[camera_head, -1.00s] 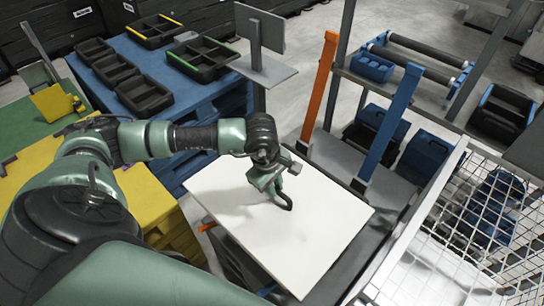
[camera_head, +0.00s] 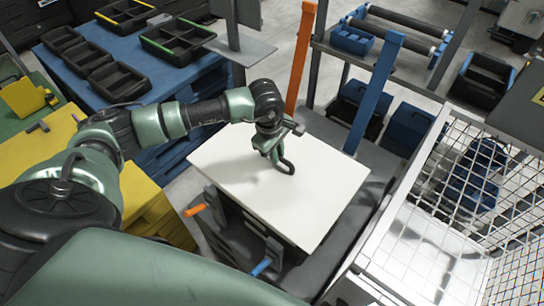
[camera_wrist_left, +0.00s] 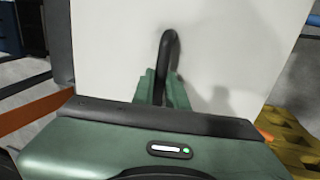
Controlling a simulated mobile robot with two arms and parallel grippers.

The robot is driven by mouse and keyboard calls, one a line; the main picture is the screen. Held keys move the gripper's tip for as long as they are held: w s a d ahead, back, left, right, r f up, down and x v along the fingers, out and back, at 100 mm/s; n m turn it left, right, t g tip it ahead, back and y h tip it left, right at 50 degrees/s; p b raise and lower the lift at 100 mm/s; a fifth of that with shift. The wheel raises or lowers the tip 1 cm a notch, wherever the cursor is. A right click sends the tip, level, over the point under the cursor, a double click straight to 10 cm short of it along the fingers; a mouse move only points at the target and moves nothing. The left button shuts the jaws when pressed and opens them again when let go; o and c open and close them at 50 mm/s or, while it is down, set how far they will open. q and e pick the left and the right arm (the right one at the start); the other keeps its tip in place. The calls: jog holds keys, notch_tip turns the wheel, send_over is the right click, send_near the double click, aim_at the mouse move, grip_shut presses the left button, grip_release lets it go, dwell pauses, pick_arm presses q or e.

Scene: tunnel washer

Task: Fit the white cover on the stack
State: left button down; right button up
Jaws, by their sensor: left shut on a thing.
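The white cover (camera_head: 318,205) is a flat rectangular panel with a black loop handle (camera_head: 287,166) on its top. My left gripper (camera_head: 276,157) is shut on that handle. The left wrist view shows the two green fingers (camera_wrist_left: 162,88) on either side of the black handle (camera_wrist_left: 168,50), with the white cover (camera_wrist_left: 110,40) beyond. The cover lies over a dark stack (camera_head: 240,228), most of which it hides. I cannot tell whether the cover touches the stack. My right gripper is not in view.
An orange post (camera_head: 301,60) and a blue post (camera_head: 374,92) stand behind the cover. A white mesh cage (camera_head: 470,170) is at the right. A blue table (camera_head: 150,55) with black trays is at the back left. Orange (camera_head: 194,210) and blue (camera_head: 262,267) handles stick out below the cover.

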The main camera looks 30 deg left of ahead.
pick_arm(q)
jog(key=shift+w+d+f+b, duration=0.1)
jog(key=shift+w+f+b, duration=0.2)
jog(key=shift+w, duration=0.4)
jog(key=shift+w+d+f+b, duration=0.15)
jog(key=shift+w+b, duration=0.2)
jog(key=shift+w, duration=0.35)
jog(key=shift+w+f, duration=0.1)
jog(key=shift+f, duration=0.15)
notch_tip(320, 180, down, 2)
jog(key=shift+f+b, duration=0.1)
jog(key=shift+b, duration=0.65)
jog(key=shift+f+b, duration=0.9)
jog(key=shift+f, duration=0.05)
jog(key=c, duration=1.3)
grip_release()
jog(key=shift+c, duration=0.2)
jog(key=shift+f, duration=0.1)
